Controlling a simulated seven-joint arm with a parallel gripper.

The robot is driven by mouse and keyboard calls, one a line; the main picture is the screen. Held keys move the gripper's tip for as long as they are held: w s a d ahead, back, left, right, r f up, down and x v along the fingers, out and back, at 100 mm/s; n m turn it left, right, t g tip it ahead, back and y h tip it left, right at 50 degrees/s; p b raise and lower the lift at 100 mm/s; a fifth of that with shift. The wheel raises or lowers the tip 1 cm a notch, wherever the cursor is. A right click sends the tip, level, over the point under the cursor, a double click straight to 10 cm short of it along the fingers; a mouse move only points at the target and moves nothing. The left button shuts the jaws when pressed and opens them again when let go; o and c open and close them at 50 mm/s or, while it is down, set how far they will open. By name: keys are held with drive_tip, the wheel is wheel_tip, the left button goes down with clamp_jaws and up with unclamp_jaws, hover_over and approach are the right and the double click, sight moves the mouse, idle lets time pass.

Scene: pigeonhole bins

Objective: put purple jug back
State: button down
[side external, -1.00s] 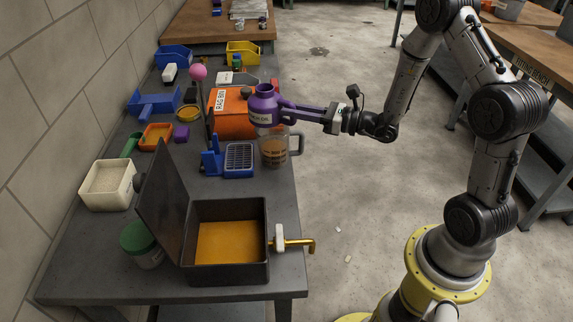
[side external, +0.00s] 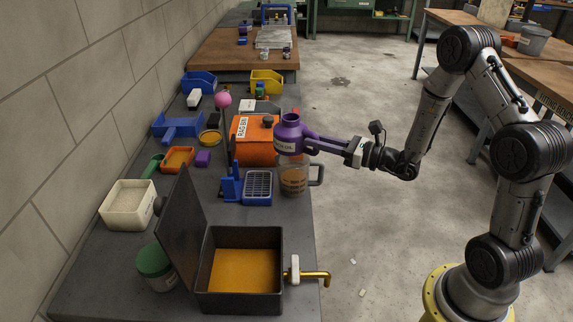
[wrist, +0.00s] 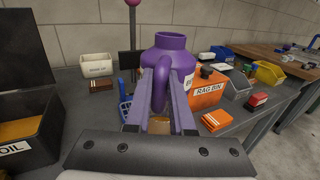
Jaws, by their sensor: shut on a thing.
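The purple jug (side external: 290,134) has a wide round mouth and a white label. It is upright, up off the bench, and in the side view it overlaps the top of a clear measuring jug (side external: 293,180) holding brown liquid. My gripper (side external: 318,143) comes in from the right and is shut on the purple jug's handle. In the wrist view the purple jug (wrist: 172,52) stands ahead between my fingers (wrist: 160,118), with its handle toward me. The clear jug is mostly hidden there.
An orange rag bin (side external: 255,143) stands just behind the purple jug. A blue drain rack (side external: 257,187) is beside the clear jug. An open dark oil box (side external: 240,308) with a brass tap (side external: 315,275) sits at the front. A pink-topped rod (side external: 223,101) rises nearby.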

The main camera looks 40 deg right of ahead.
drive_tip(key=s+a+f+n+g+y, duration=0.35)
drive_tip(key=a+n+g+y, duration=0.2)
drive_tip(key=a+y, duration=0.25)
drive_tip(key=shift+n+g+y, duration=0.5)
drive_tip(key=shift+n+g, duration=0.05)
drive_tip(key=shift+n, duration=0.3)
drive_tip(key=shift+s+a+f, duration=0.2)
drive_tip(key=shift+a+f, duration=0.15)
drive_tip(key=shift+f, duration=1.55)
drive_tip(key=shift+s+a+f, duration=0.15)
drive_tip(key=shift+a+f, duration=0.2)
drive_tip(key=shift+f, duration=1.5)
drive_tip(key=shift+s+a+f, duration=0.2)
drive_tip(key=shift+a+f, duration=0.15)
drive_tip(key=shift+f, duration=1.55)
drive_tip(key=shift+f, duration=0.1)
drive_tip(key=c, duration=0.8)
unclamp_jaws()
